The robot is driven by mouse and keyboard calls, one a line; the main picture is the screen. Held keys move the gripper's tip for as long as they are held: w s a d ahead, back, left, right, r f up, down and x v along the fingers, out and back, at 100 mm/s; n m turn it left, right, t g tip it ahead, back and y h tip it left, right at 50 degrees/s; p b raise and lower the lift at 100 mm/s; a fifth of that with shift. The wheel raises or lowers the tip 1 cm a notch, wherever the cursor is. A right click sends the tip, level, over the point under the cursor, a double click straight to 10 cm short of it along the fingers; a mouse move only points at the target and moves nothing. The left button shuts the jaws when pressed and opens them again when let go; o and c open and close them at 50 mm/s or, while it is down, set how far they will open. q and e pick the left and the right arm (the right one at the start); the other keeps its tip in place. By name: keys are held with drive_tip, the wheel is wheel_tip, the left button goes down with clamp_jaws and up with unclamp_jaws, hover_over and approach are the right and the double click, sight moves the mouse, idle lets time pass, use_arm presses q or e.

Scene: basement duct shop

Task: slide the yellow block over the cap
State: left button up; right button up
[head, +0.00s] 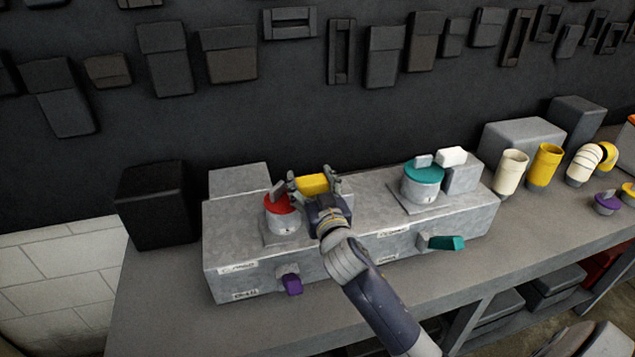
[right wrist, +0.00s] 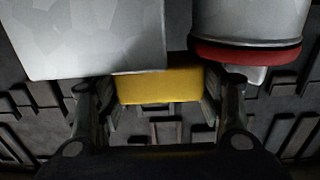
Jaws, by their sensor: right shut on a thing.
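The yellow block (head: 314,184) is between the fingers of my right gripper (head: 315,186), which is shut on it. The block also shows in the right wrist view (right wrist: 158,86), between the fingers (right wrist: 160,100). The red cap (head: 279,204) sits on a short round collar on top of the grey metal duct box (head: 360,214), just left of the block in the head view. A small grey piece stands on the cap. In the right wrist view the red cap (right wrist: 247,55) is at the upper right, beside the block, not under it. My left gripper is not in view.
A teal cap (head: 424,174) tops a second collar, with a white block (head: 452,156) beside it. A purple handle (head: 290,284) and a teal handle (head: 446,243) stick out of the box front. Pipe pieces, including a yellow one (head: 545,166), stand at the right.

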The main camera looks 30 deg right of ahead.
drive_tip(key=shift+a, duration=0.15)
drive_tip(key=o, duration=1.5)
drive_tip(key=shift+w+a, duration=0.15)
drive_tip(key=v, duration=1.2)
drive_tip(key=shift+f, duration=0.15)
